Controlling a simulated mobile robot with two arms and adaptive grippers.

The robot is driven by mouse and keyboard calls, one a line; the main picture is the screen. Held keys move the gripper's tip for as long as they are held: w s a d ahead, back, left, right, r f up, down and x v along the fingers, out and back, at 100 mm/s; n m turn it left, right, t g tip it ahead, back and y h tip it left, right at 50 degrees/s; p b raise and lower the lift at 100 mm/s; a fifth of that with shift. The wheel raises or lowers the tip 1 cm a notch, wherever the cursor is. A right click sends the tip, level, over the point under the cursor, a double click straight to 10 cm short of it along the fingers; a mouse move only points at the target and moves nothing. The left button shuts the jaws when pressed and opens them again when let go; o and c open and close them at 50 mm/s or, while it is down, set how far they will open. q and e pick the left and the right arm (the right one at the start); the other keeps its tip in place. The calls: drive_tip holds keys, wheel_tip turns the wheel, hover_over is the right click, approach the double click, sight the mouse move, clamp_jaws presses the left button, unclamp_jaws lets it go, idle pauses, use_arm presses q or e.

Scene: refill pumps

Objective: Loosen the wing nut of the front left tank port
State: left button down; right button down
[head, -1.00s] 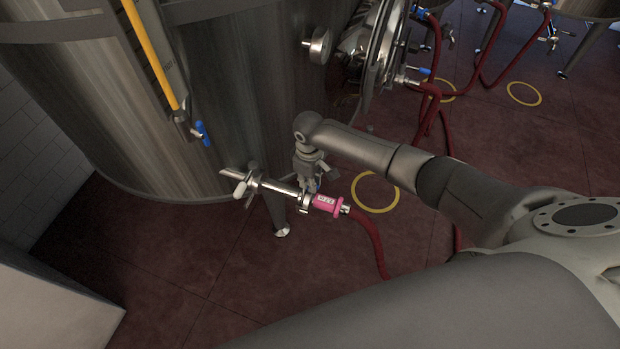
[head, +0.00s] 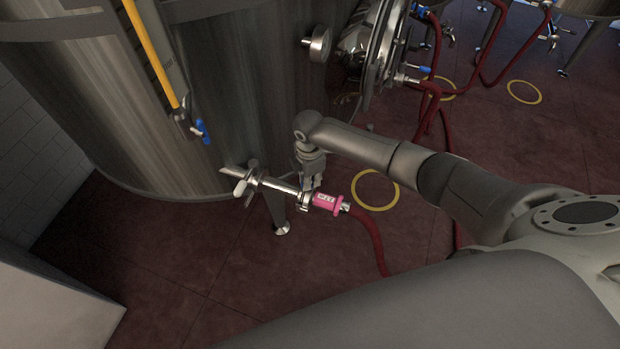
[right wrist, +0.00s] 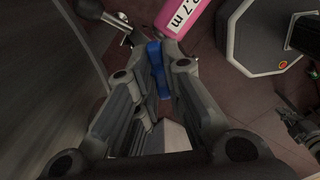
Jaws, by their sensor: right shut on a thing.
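The tank port pipe (head: 280,187) juts from the low front of the steel tank (head: 230,100). A pink-labelled coupling (head: 325,202) with a red hose (head: 372,240) joins its outer end; the pink label also shows in the right wrist view (right wrist: 182,15). My right gripper (head: 308,188) points down at the joint just behind the coupling. In the right wrist view its fingertips (right wrist: 157,62) are shut on a small blue piece (right wrist: 155,70), which appears to be the wing nut. The clamp around it is mostly hidden. My left gripper is out of view.
A blue-handled valve (head: 202,132) sits under the yellow tube (head: 150,55) on the tank. A tank leg (head: 278,215) stands below the port. A round hatch (head: 385,45) is at the back. A pale box (head: 50,305) stands front left; the floor between is clear.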

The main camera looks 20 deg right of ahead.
drive_tip(key=n, duration=0.4)
drive_tip(key=shift+n+b, duration=0.35)
drive_tip(key=shift+n, duration=0.05)
drive_tip(key=n, duration=0.4)
drive_tip(key=shift+r+b, duration=0.1)
drive_tip(key=shift+b, duration=0.3)
drive_tip(key=c, duration=1.5)
unclamp_jaws()
drive_tip(key=shift+r, duration=0.1)
wheel_tip(320, 180, up, 12)
drive_tip(key=shift+f, duration=0.15)
drive_tip(key=shift+s+a, duration=0.1)
